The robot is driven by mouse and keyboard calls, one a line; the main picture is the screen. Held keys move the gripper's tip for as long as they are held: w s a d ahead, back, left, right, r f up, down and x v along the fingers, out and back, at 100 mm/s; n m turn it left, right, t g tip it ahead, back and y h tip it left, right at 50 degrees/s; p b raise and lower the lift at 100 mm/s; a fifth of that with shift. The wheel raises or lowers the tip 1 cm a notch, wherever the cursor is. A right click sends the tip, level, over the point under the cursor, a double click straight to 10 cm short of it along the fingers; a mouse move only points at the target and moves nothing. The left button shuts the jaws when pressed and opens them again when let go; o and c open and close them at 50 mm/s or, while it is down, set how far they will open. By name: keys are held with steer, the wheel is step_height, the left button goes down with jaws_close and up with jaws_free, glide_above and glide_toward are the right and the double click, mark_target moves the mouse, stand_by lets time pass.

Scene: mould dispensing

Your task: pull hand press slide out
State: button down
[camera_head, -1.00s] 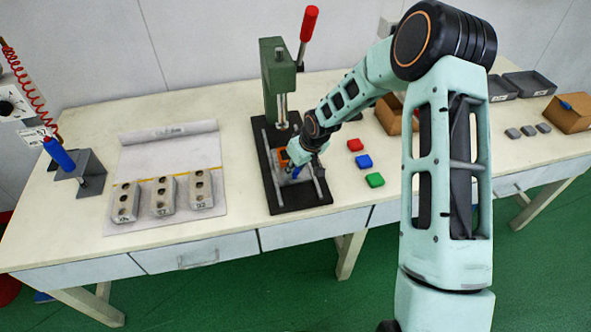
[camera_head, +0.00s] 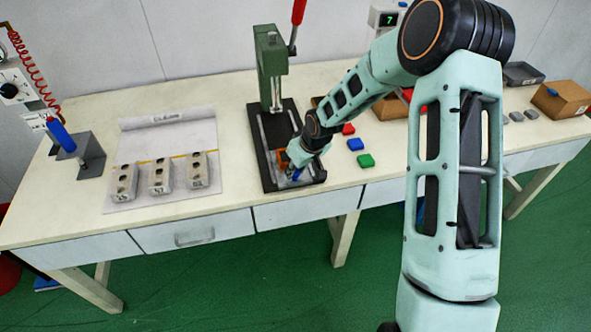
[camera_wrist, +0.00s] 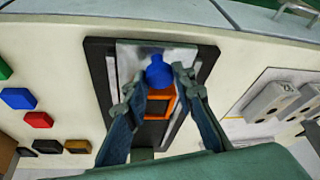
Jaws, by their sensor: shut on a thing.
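The hand press has a green column (camera_head: 271,60), a red-handled lever (camera_head: 298,12) and a black base (camera_head: 258,155). Its light metal slide plate (camera_wrist: 183,58) lies on the base in the wrist view, with an orange-framed dark recess (camera_wrist: 155,107). A blue knob (camera_wrist: 158,70) sits at the slide's front end and also shows in the head view (camera_head: 297,174). My gripper (camera_wrist: 161,82) is shut on the blue knob, one finger on each side. In the head view my gripper (camera_head: 295,165) partly hides the slide, which reaches near the base's front edge.
Red, blue (camera_head: 355,144) and green blocks lie right of the press. Several grey moulds (camera_head: 160,175) stand on a mat (camera_head: 130,200) to the left. A blue-handled tool in a holder (camera_head: 90,160) is farther left. Brown boxes (camera_head: 562,98) stand at the right.

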steer(key=shift+s+d+f, duration=0.1)
steer(key=shift+s+f, duration=0.05)
steer(key=shift+s, duration=0.1)
steer(key=c, duration=2)
jaws_free()
steer(key=shift+c, duration=0.2)
steer(key=o, duration=0.4)
steer(key=shift+r, duration=0.2)
steer(key=v, duration=1.2)
steer(key=shift+w, duration=0.15)
